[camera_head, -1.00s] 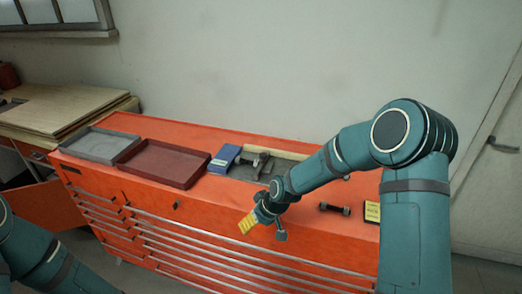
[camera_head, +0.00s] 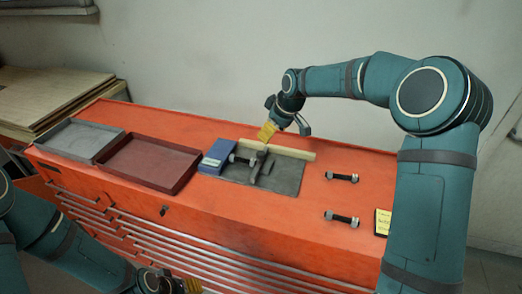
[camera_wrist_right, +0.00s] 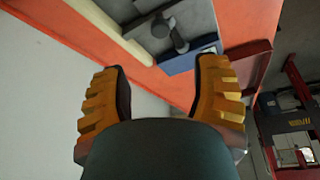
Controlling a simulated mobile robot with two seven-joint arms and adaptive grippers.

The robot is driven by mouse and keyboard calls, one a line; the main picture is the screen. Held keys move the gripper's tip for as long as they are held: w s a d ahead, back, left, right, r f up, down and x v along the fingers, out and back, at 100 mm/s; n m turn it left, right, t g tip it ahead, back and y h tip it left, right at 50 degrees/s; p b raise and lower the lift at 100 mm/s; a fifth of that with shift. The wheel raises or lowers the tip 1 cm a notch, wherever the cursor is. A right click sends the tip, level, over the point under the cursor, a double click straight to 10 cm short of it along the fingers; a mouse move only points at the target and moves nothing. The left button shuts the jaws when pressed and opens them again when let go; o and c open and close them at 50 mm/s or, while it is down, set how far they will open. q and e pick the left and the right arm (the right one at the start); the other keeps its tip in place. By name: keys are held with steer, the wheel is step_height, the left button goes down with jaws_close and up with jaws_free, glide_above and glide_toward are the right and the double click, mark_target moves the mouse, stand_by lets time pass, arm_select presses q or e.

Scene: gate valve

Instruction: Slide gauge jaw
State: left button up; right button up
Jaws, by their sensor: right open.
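The gauge (camera_head: 262,170), a dark grey piece with an upright jaw and a bar, lies on a grey mat (camera_head: 288,182) on the orange cabinet. A bolt-like piece (camera_head: 240,159) sits at its left, beside a blue block (camera_head: 216,156). My right gripper (camera_head: 284,124) is open and empty, above and behind the gauge near the wooden strip. In the right wrist view its yellow fingers (camera_wrist_right: 160,78) are spread, with the gauge (camera_wrist_right: 172,34) beyond them. My left gripper (camera_head: 178,284) is partly cut off at the bottom edge.
A pale wooden strip (camera_head: 290,152) runs along the mat's back edge. Two bolts (camera_head: 341,177) (camera_head: 342,218) and a yellow-labelled card (camera_head: 383,222) lie to the right. A dark red tray (camera_head: 150,186) and a grey tray (camera_head: 82,151) stand to the left.

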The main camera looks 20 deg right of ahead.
mark_target(261, 153)
steer(key=x, duration=1.2)
steer(key=shift+w+a+f, duration=0.1)
steer(key=shift+f, duration=0.15)
jaws_close()
